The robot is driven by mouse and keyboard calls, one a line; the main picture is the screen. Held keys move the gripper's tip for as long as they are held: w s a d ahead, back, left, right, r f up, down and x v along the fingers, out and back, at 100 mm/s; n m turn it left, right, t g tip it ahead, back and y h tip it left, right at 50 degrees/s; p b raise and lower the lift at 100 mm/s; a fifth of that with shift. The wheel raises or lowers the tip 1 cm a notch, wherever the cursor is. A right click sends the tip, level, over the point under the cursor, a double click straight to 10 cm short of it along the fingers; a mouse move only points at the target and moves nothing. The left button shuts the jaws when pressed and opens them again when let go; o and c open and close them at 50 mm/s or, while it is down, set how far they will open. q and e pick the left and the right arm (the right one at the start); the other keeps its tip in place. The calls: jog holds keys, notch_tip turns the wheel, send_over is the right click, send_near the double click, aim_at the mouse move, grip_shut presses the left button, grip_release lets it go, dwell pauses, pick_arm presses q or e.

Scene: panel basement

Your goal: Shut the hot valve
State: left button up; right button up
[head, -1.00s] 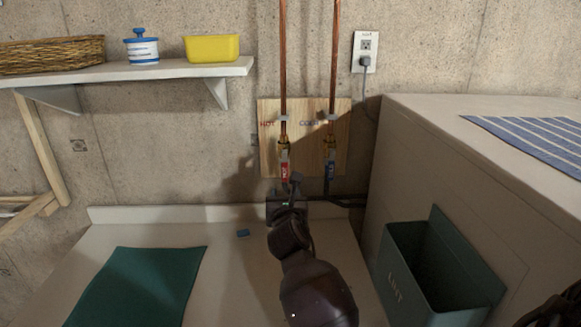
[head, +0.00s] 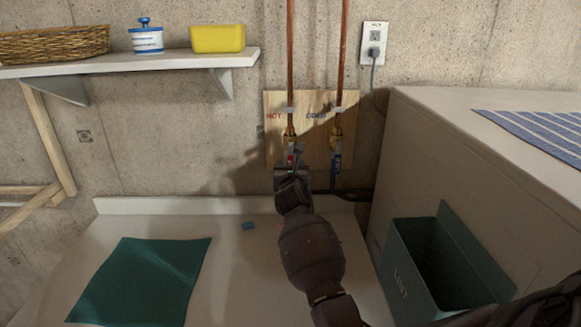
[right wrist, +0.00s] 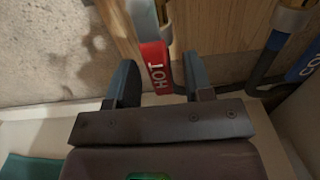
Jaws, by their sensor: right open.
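The hot valve (head: 290,134) sits on the left copper pipe on a wooden board, under the word HOT. Its red lever handle (right wrist: 155,62) hangs down, in line with the pipe. My right gripper (head: 291,167) is just in front of the handle and hides part of it in the head view. In the right wrist view its two fingers are open, and the lower end of the red handle shows between them, with gaps visible on both sides. The cold valve (head: 337,134) is to the right, its blue handle (head: 337,161) also hanging down. My left gripper is not in view.
A green lint bin (head: 407,280) hangs on the white appliance (head: 430,160) at right. A shelf (head: 130,65) is at upper left. Dark hoses run beneath the valves.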

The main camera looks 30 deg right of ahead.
jog(key=shift+w+d, duration=0.2)
jog(key=shift+w, duration=0.1)
grip_shut()
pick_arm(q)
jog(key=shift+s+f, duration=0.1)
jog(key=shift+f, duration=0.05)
pick_arm(e)
jog(key=shift+w, duration=0.1)
